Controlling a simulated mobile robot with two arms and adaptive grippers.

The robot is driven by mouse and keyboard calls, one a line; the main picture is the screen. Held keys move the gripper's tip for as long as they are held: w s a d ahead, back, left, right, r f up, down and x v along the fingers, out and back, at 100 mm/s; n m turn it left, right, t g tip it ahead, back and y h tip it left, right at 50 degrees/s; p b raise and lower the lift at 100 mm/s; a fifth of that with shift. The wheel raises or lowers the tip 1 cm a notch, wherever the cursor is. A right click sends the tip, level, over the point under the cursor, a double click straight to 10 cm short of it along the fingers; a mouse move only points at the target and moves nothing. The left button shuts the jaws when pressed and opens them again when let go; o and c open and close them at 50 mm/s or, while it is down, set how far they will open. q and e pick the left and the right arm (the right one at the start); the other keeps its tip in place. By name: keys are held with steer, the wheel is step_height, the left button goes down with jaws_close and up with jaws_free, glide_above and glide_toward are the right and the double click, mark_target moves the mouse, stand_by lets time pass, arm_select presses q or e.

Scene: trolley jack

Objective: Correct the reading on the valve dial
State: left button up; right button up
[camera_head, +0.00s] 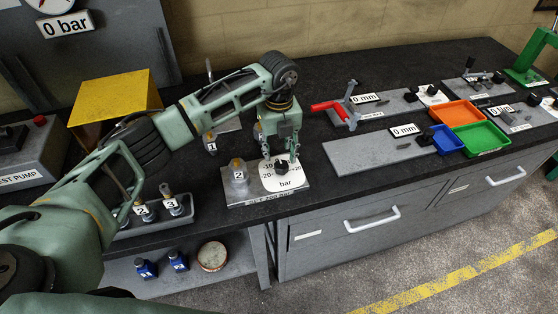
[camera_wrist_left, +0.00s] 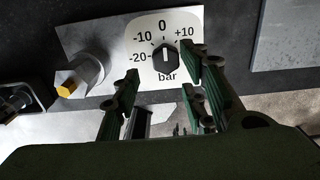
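The valve dial is a white plate (camera_head: 268,182) with a black knob (camera_head: 282,167), on a grey base (camera_head: 237,200). In the left wrist view the dial plate (camera_wrist_left: 188,22) reads -20, -10, 0, +10 and "bar". The knob (camera_wrist_left: 165,54) has a pale mark that appears to point up towards 0. My left gripper (camera_head: 280,157) is above the dial, pointing down. In the left wrist view its green fingers (camera_wrist_left: 160,72) are spread apart, with the knob just beyond and between their tips. I see no clear contact. My right gripper is not in view.
A metal valve with a yellow-capped top (camera_wrist_left: 68,88) stands left of the dial. A gauge with a "0 bar" sign (camera_head: 67,24) is on the back panel. A yellow box (camera_head: 115,95) and a tray of numbered parts (camera_head: 150,215) are to the left; a red-handled tool (camera_head: 328,108) is right.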

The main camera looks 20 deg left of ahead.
mark_target(279, 164)
arm_select(q)
step_height(279, 164, down, 4)
steer(key=shift+f+p, duration=0.1)
steer(key=shift+p, duration=0.55)
steer(key=shift+f, duration=0.8)
steer(key=shift+c, duration=0.6)
steer(key=shift+w, duration=0.1)
jaws_close()
